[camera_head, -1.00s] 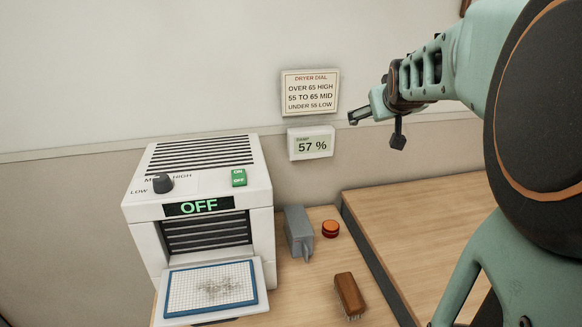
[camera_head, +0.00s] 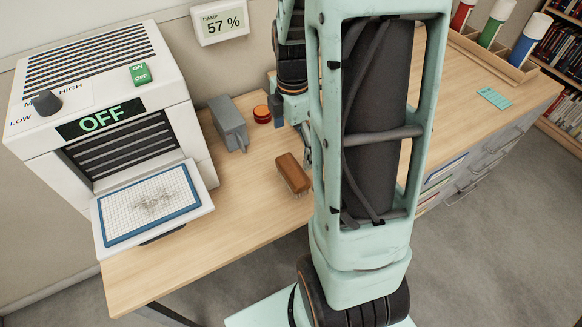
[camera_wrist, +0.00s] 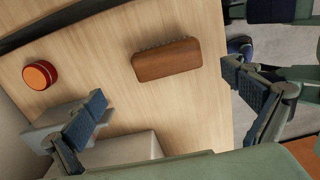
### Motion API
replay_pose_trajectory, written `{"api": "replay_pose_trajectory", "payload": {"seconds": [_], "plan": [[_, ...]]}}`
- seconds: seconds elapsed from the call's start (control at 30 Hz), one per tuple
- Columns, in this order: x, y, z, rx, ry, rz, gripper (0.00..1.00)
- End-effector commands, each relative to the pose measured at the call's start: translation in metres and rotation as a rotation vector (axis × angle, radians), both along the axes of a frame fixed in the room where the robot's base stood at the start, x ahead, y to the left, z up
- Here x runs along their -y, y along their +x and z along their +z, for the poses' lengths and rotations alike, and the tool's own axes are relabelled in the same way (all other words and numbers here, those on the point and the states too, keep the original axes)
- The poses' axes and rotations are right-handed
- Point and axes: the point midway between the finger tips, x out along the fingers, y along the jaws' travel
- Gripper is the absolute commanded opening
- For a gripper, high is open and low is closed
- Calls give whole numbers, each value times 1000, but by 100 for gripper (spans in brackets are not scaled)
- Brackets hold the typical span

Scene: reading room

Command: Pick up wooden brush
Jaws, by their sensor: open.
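The wooden brush (camera_head: 291,172) lies on the light wood table top, to the right of the white dryer, with its brown back up and pale bristles along one edge. In the wrist view the brush (camera_wrist: 167,60) lies beyond the fingertips, roughly between them from side to side. My gripper (camera_wrist: 170,112) is open and empty, its two dark-padded fingers wide apart, one at the left and one at the right. It is above the table and not touching the brush. In the head view my arm hides most of the gripper.
The white dryer (camera_head: 95,85) reads OFF, with a blue-framed screen (camera_head: 110,232) on its front tray. A grey box (camera_head: 228,122) and an orange round button (camera_head: 262,114) stand behind the brush. The display (camera_head: 220,22) reads 57 %. Bare table lies left of the brush.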

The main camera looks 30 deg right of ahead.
Motion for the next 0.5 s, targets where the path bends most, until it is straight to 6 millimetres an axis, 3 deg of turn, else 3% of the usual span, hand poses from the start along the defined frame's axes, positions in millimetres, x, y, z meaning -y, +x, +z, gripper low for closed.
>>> {"api": "replay_pose_trajectory", "payload": {"seconds": [0.3, 0.5], "plan": [[-3, -5, -45, -17, 10, 27, 100], [-3, -5, -60, -14, 8, 26, 100]]}}
